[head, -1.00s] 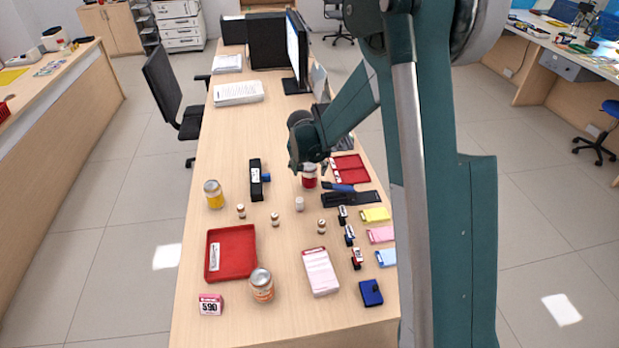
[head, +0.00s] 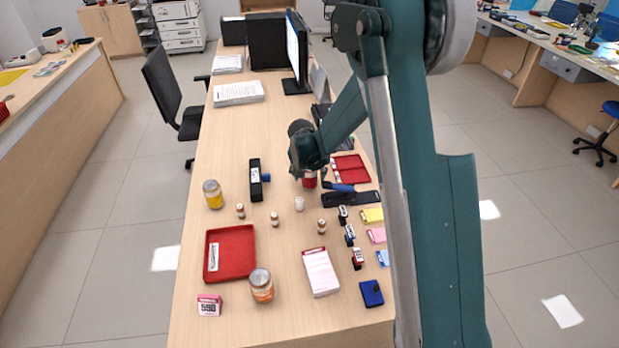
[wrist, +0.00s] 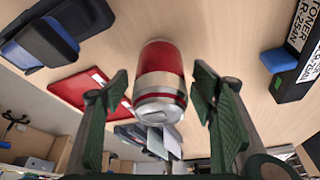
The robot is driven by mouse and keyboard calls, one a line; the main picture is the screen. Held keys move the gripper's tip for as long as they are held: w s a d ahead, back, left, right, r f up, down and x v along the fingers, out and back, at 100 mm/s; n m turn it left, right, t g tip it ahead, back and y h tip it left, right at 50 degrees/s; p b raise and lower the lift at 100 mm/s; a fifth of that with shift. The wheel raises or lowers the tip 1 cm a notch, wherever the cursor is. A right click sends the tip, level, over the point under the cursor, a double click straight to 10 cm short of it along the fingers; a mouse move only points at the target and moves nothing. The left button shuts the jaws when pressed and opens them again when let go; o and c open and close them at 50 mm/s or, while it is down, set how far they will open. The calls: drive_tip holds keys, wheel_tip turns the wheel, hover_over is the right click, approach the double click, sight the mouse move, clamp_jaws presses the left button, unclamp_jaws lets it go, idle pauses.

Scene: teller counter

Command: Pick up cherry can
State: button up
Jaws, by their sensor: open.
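A red can with a pale band (wrist: 159,80), which I take for the cherry can, stands between the two fingers of my gripper (wrist: 161,115) in the wrist view. The fingers are apart, with a gap on each side of the can. In the head view the can (head: 309,181) shows only as a red piece on the desk, partly hidden beneath my gripper (head: 310,166). Its label cannot be read.
A yellow can (head: 213,194) is farther left.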

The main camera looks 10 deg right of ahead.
drive_tip(key=c, duration=1.2)
drive_tip(key=shift+r, duration=0.2)
drive_tip(key=shift+r+p, duration=0.9)
drive_tip(key=shift+r, duration=3.95)
